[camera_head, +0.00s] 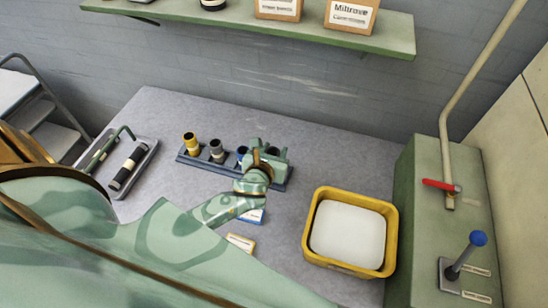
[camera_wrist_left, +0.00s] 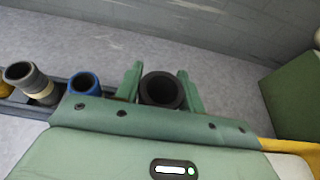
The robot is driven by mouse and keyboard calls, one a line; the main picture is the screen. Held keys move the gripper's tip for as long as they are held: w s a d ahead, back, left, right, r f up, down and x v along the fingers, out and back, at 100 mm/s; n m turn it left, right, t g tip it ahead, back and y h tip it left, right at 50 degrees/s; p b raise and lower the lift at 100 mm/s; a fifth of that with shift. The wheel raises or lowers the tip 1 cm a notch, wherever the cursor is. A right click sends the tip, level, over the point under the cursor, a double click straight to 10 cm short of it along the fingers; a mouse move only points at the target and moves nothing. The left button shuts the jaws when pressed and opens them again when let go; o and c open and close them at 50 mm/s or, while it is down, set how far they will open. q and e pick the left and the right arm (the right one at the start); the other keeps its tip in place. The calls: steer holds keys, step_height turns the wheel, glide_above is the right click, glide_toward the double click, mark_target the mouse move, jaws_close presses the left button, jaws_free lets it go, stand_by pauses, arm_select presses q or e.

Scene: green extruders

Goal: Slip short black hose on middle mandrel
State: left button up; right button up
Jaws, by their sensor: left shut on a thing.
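My left gripper (camera_head: 268,154) is over the right part of a dark rack (camera_head: 200,165) on the table. In the left wrist view its two green fingers (camera_wrist_left: 161,84) are shut on a short black hose (camera_wrist_left: 161,91), whose open round end faces the camera. In the head view the hand hides the hose. I cannot tell what stands beneath the hose. My right gripper is not in view.
A grey tray (camera_head: 144,176) at the left holds a black tube (camera_head: 129,166) with a pale band and a green bent part (camera_head: 107,148). A yellow bin (camera_head: 312,222) with white contents stands front right. A green cabinet (camera_head: 430,240) stands beyond it. The table behind the rack is clear.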

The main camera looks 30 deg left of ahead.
mark_target(274, 152)
arm_select(q)
steer(key=f, duration=0.1)
steer(key=w+a+f+b, duration=0.1)
steer(key=w+f, duration=0.1)
steer(key=f, duration=0.1)
steer(key=shift+w+a, duration=0.25)
steer(key=shift+a, duration=0.05)
steer(key=shift+w+f+b, duration=0.1)
steer(key=shift+f+b, duration=0.95)
steer(key=shift+f, duration=0.6)
steer(key=shift+f, duration=0.2)
steer(key=o, duration=1.1)
steer(key=shift+r, duration=0.1)
